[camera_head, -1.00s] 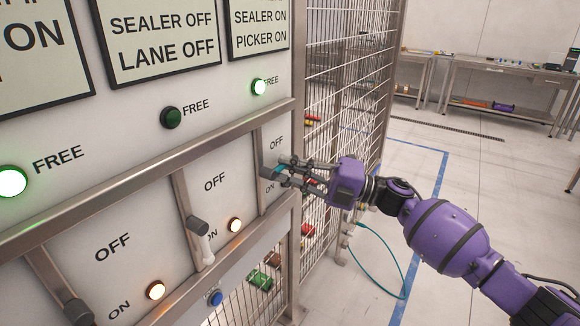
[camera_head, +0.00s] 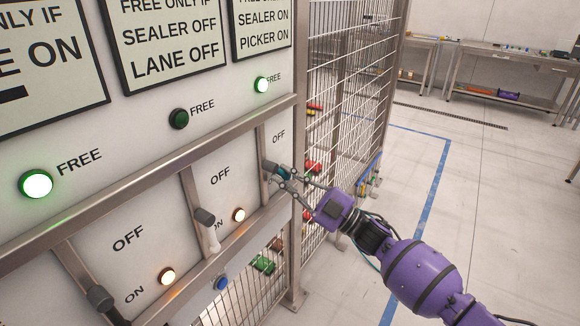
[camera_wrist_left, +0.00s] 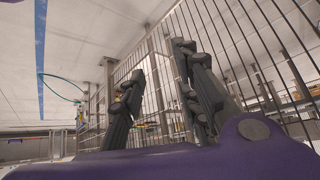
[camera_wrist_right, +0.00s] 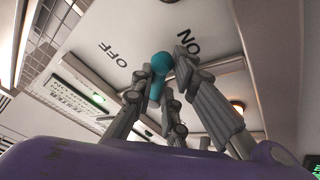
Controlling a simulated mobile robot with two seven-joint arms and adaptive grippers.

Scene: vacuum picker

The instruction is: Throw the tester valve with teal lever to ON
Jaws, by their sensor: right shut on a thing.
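The tester valve's teal lever (camera_wrist_right: 160,62) shows in the right wrist view, with its round end between the OFF and ON marks on the pale panel. In the head view only a bit of teal (camera_head: 284,175) shows beside its dark pivot at the right end of the panel. My right gripper (camera_head: 287,178) is shut on the lever there, and its fingers hide most of it. My left gripper (camera_wrist_left: 157,85) shows only in the left wrist view, with its fingers apart and nothing between them, in front of a wire fence.
A white lever (camera_head: 212,238) points down in the neighbouring bay, left of the teal one. Steel posts and a rail (camera_head: 170,160) frame the bays. A wire mesh fence (camera_head: 345,110) stands right of the panel. The floor (camera_head: 480,200) further right is clear.

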